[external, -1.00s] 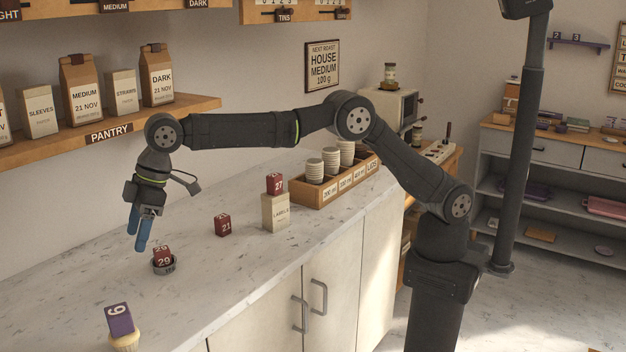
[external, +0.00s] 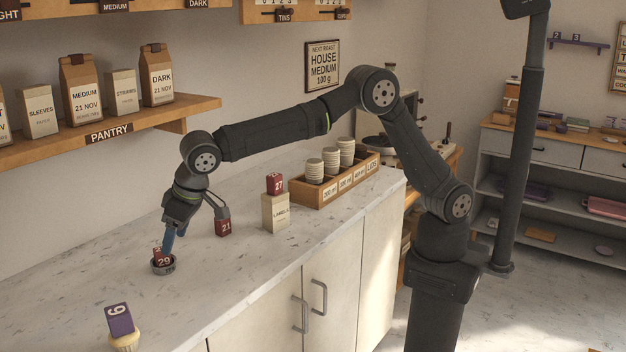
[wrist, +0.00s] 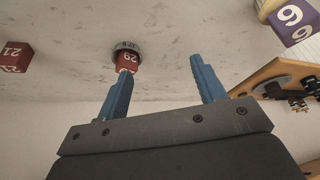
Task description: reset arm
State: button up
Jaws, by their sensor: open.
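My gripper (wrist: 160,88) is open, its two blue fingers apart with nothing between them in the wrist view. In the external view my gripper (external: 174,240) hangs fingers-down over the counter, just behind the small dark round dish (external: 163,268). A red block marked 29 (external: 163,258) sits in that dish, tilted. The block also shows in the wrist view (wrist: 127,62), near the left fingertip; I cannot tell whether they touch. The dish rim shows there too (wrist: 126,46).
A red block marked 21 (external: 223,227) stands right of my gripper. A block marked 27 (external: 275,184) tops a LABELS box (external: 276,212). A purple block marked 6 (external: 119,320) rests on a pale cup (external: 124,342). A wooden cup tray (external: 337,184) and pantry shelf (external: 120,130) are behind.

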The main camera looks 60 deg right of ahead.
jog(key=s+d+f+m+h, duration=0.1)
jog(key=d+f+m, duration=0.1)
jog(key=d+m, duration=0.15)
jog(key=shift+n, duration=0.25)
jog(key=s+a+f, duration=0.2)
jog(key=a+f, duration=0.1)
jog(key=a, duration=0.1)
jog(key=shift+s+a, duration=0.1)
jog(key=shift+s, duration=0.3)
jog(key=w+d+r, duration=0.3)
jog(key=d+r, duration=0.1)
jog(key=d, duration=0.1)
jog(key=w+a+r+n+y, duration=0.1)
jog(key=a+r+n, duration=0.1)
jog(key=a+n, duration=0.3)
jog(key=shift+w+a+g+y, duration=0.15)
jog(key=shift+a+g+y, duration=0.2)
jog(key=shift+a, duration=0.75)
jog(key=shift+r, duration=0.1)
jog(key=shift+d, duration=0.1)
